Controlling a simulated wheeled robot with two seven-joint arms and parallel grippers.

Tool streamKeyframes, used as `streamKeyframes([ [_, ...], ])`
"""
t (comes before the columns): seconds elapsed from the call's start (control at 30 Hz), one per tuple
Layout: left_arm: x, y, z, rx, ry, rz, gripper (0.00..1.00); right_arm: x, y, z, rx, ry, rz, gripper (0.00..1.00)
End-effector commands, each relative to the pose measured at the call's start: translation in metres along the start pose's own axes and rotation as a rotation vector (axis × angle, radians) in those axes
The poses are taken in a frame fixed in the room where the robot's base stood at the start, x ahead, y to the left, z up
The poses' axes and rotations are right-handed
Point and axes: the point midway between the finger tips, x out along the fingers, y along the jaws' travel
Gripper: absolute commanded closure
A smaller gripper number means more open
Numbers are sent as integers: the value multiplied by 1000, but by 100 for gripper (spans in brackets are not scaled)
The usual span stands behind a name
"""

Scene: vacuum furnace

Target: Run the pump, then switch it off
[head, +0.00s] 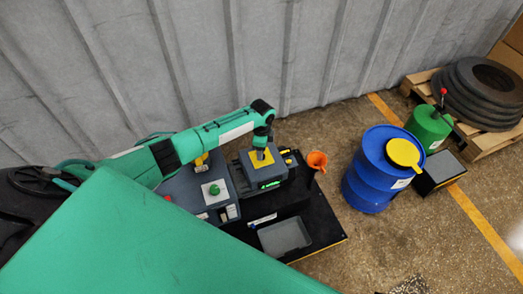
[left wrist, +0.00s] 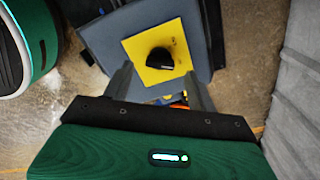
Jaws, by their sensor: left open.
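A dark grey unit (head: 283,175) carries a yellow plate on its top and a small green lit strip on its front. In the left wrist view, a black knob (left wrist: 160,60) stands on the yellow plate (left wrist: 140,46). My left gripper (head: 262,147) is over this plate, pointing down. In the left wrist view, its two fingers (left wrist: 160,72) are apart, with the knob between their tips in the picture; I cannot tell whether they touch it. A grey console with a green button (head: 214,189) on a white plate stands left of the unit. My right gripper is not in view.
An orange funnel (head: 317,160) stands right of the unit. A grey tray (head: 284,237) lies in front on the black table (head: 325,233). A blue drum (head: 370,180), green canister (head: 428,127) and pallet stand further right. A corrugated wall is behind.

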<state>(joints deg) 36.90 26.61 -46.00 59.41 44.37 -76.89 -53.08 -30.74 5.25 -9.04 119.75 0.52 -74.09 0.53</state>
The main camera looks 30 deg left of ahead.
Motion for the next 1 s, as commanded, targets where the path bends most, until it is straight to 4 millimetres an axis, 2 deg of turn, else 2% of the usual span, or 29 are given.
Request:
streamKeyframes([
  [0.03,-14,-1,1,1,0,-3,42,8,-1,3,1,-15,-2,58],
  [0.2,-54,-1,1,1,0,-4,42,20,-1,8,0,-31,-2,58],
  [0.43,-97,-1,1,1,0,-2,42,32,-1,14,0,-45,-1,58],
  [0.63,-112,0,0,1,0,-1,42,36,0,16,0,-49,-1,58],
  [1.0,-113,0,0,0,0,0,42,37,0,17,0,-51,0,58],
])
